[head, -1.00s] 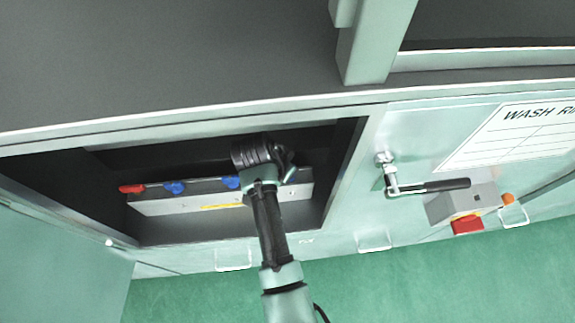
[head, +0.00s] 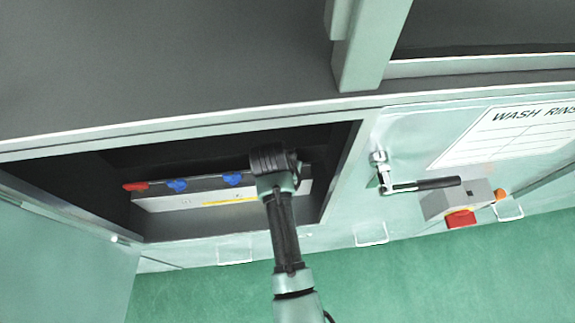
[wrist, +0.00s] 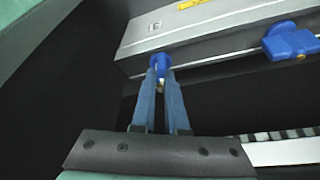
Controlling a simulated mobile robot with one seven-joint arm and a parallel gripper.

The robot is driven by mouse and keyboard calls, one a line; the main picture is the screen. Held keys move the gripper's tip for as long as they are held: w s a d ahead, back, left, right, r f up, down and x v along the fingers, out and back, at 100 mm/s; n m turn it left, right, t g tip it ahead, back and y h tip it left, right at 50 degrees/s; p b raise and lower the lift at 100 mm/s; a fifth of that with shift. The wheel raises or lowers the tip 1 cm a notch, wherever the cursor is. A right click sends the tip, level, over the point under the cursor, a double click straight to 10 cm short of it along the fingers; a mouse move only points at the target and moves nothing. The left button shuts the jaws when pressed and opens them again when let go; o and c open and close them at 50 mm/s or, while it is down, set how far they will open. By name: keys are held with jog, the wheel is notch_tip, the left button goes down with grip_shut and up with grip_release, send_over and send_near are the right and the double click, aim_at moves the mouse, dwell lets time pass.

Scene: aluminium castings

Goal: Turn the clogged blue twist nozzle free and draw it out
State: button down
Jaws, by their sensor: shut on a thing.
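My gripper (wrist: 160,82) is shut on a blue twist nozzle (wrist: 160,60) at one end of the grey bar (wrist: 215,38) in the wrist view. The nozzle's upper part shows above the fingertips, against the bar's edge; I cannot tell whether it is still seated. A second blue nozzle (wrist: 291,42) sits on the bar to the right. In the head view my wrist hides the fingertips and the held nozzle. Two blue nozzles (head: 177,185) (head: 232,179) and a red one (head: 135,187) show along the bar (head: 165,204).
The bar is inside a dark open recess (head: 340,160) with a metal frame around it. To the right are a crank handle (head: 425,185), a grey box with a red part (head: 461,219) and a wash-rinse chart (head: 515,135). The green floor (head: 420,280) is clear.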

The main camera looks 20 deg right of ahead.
jog(key=shift+s+d+r+n+y+p, duration=0.15)
jog(key=shift+n+y+p, duration=0.4)
jog(key=shift+n, duration=0.55)
jog(key=n+t, duration=0.1)
jog(key=n, duration=0.2)
jog(key=shift+y+p, duration=0.35)
jog(key=shift+p, duration=0.05)
jog(key=shift+r+p, duration=1.1)
jog(key=shift+p, duration=0.1)
notch_tip(320, 180, up, 5)
jog(key=p, duration=0.4)
jog(key=shift+f, duration=0.3)
